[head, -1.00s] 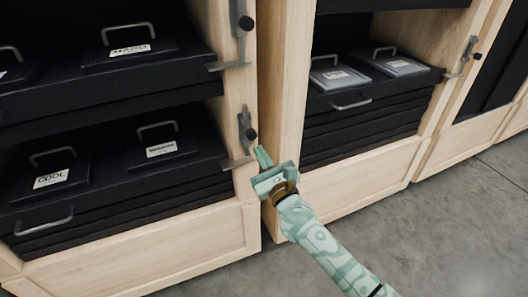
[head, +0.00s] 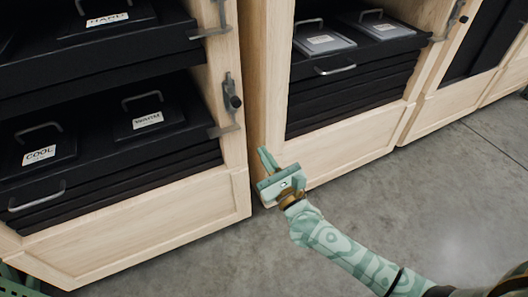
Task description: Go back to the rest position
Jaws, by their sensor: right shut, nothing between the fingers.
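My right gripper (head: 267,162) is at the end of a green patterned arm that comes in from the lower right. It is shut and empty, in front of the upright edge between the two wooden cabinets. My left gripper is not in view. In the left cabinet (head: 150,233), black lidded boxes with handles carry labels reading COOL (head: 39,155) and WARM (head: 147,120). A box labelled HARD (head: 107,20) is on the shelf above.
The right cabinet (head: 350,150) holds a black drawer with two grey-lidded boxes (head: 324,42). Metal latches (head: 231,103) are on the cabinet's side post. The grey concrete floor (head: 440,200) is clear at the right. Something green shows at the bottom left corner.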

